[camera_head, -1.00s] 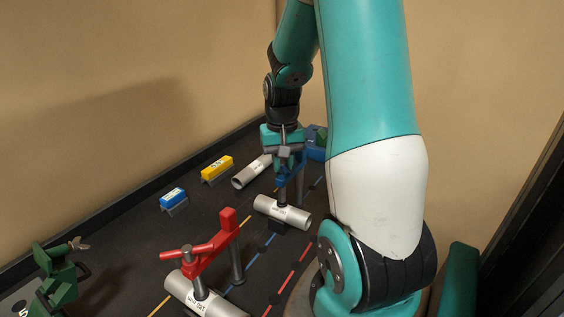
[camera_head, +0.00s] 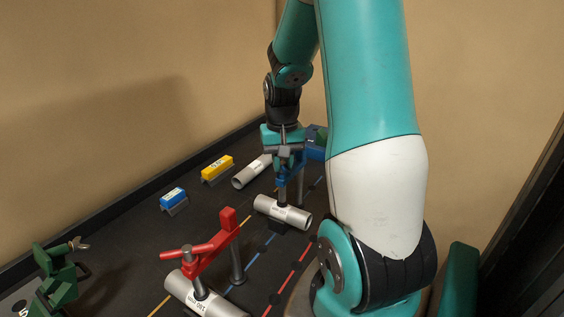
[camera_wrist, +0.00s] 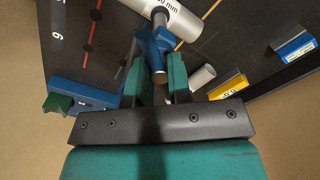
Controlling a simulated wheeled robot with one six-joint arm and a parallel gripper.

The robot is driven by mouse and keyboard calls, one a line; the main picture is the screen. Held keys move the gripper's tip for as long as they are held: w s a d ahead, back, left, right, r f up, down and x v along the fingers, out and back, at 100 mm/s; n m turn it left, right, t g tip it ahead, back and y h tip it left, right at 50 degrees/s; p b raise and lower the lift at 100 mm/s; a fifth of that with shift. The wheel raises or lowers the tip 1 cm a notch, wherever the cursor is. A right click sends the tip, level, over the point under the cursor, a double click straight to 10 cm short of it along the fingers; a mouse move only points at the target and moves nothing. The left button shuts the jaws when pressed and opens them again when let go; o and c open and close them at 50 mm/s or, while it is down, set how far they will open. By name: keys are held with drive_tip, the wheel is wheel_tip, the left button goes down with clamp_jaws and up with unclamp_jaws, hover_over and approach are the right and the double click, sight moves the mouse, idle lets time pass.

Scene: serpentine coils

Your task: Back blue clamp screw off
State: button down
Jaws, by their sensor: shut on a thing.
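The blue clamp (camera_head: 314,152) stands beyond the red one, partly hidden by my gripper and arm. Its dark screw reaches down to a grey pipe (camera_head: 268,206) with a printed label. My gripper (camera_head: 284,166) points down over the screw's top. In the wrist view the jaws (camera_wrist: 158,78) are shut on the blue screw handle (camera_wrist: 153,47), which lies between the two teal fingers. The labelled pipe (camera_wrist: 182,22) shows just beyond it. Whether the screw's foot touches the pipe I cannot tell.
A red clamp (camera_head: 216,246) holds another labelled pipe (camera_head: 185,293) in front. A green fixture (camera_head: 55,280) is at the lower left. A blue block (camera_head: 172,195), a yellow block (camera_head: 217,166) and a loose pipe (camera_head: 248,174) lie along the back edge. Coloured lines cross the dark table.

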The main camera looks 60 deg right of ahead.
sight(282, 163)
drive_tip(key=c, duration=1)
unclamp_jaws()
drive_tip(key=shift+o, duration=0.2)
wheel_tip(282, 163, up, 18)
drive_tip(key=shift+f+b, duration=0.25)
drive_tip(key=shift+b, duration=0.1)
